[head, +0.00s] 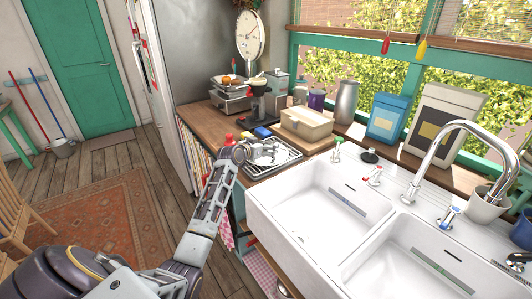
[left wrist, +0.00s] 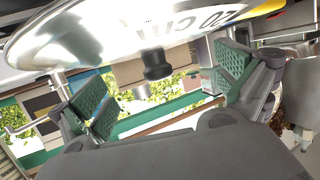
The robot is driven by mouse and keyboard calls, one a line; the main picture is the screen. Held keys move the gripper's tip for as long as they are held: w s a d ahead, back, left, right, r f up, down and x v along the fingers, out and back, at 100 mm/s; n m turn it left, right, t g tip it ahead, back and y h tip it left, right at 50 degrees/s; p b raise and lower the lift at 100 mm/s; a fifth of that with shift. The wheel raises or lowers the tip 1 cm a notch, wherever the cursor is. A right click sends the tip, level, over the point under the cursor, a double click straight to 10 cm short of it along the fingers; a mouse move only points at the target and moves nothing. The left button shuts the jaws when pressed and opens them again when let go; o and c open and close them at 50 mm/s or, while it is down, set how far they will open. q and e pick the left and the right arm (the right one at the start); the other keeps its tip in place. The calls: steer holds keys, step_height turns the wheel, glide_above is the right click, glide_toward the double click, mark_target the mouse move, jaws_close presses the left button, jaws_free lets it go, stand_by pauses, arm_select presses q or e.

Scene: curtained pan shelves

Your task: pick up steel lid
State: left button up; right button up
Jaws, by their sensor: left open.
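The steel lid is a shiny metal disc with a dark knob and printed lettering. In the left wrist view the lid (left wrist: 90,38) fills the top, and its black knob (left wrist: 155,64) shows between the finger pads. In the head view a shiny metal piece (head: 270,152) at the dish rack, partly hidden by my gripper, seems to be the lid. My left gripper (left wrist: 165,88) is open, with its green pads apart on either side of the knob and no visible contact. In the head view the left gripper (head: 250,149) is at the rack. My right gripper is not in view.
The wire dish rack (head: 280,165) stands on the wooden counter, left of the white double sink (head: 300,232). A cardboard-coloured box (head: 306,125) and a kitchen scale (head: 231,100) stand behind it. A red-capped bottle (head: 229,139) is close to the gripper's left.

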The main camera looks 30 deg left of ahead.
arm_select(q)
steer(key=shift+w, duration=0.15)
stand_by(0.4)
steer(key=shift+f, duration=0.15)
jaws_close()
stand_by(0.4)
